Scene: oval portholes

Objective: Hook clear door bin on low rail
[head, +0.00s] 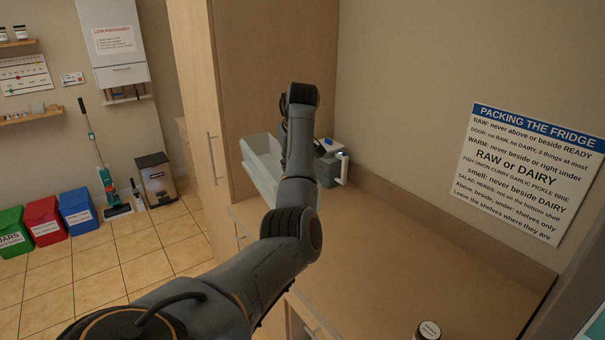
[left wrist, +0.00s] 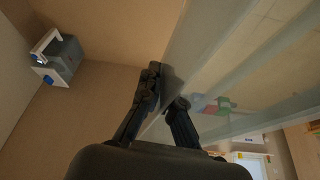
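The clear door bin (head: 262,165) is a pale, see-through trough at the counter's far left end, in front of the tall wooden cabinet. It also fills the right of the left wrist view (left wrist: 208,45). My left gripper (left wrist: 169,88) has one finger on each side of the bin's near wall, close together on it. In the head view my own arm hides the fingers and part of the bin. Whether the bin touches the counter I cannot tell. My right gripper is in neither view. No low rail shows.
A grey and white jug (head: 330,165) stands on the counter (head: 400,250) right beside the bin. A lidded jar (head: 429,331) is at the near edge. The middle of the counter is clear. A tall wooden cabinet (head: 265,75) borders the far left.

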